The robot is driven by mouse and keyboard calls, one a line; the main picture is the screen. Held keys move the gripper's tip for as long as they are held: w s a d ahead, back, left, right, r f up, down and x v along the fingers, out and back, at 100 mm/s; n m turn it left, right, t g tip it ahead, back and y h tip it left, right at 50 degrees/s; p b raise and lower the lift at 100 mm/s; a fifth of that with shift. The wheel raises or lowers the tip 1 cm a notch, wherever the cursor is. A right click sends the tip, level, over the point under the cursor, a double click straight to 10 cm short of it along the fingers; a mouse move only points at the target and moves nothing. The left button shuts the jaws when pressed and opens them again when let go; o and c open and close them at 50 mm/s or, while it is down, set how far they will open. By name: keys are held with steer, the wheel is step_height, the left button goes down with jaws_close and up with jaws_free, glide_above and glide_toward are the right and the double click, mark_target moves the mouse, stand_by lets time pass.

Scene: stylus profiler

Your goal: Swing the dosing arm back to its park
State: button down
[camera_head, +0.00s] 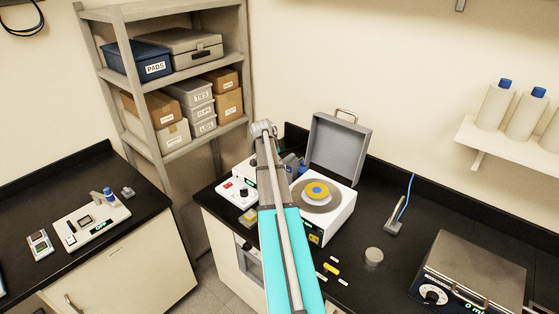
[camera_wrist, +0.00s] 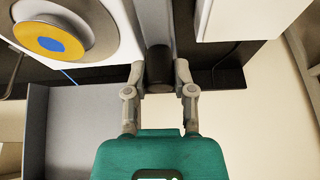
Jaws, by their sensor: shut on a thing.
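In the wrist view my gripper (camera_wrist: 160,75) is shut on a dark cylindrical grip (camera_wrist: 158,62), one finger on each side. A pale grey bar (camera_wrist: 156,20) runs from the grip to the top edge; it looks like the dosing arm, but its far end is out of view. The round plate with a yellow disc and blue centre (camera_wrist: 50,40) lies left of the grip, apart from it. In the head view the white machine (camera_head: 335,217) stands on the bench with its grey lid (camera_head: 338,148) open. My own arm hides the gripper and grip there.
A white control box (camera_head: 238,190) with a black knob stands left of the machine. A hotplate-like box (camera_head: 470,275) stands at right. A shelf rack (camera_head: 165,80) rises behind left.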

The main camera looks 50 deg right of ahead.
steer(key=shift+w+a, duration=0.1)
steer(key=shift+w, duration=0.05)
steer(key=shift+c, duration=2.3)
jaws_free()
steer(key=shift+w, duration=0.1)
steer(key=shift+r, duration=0.1)
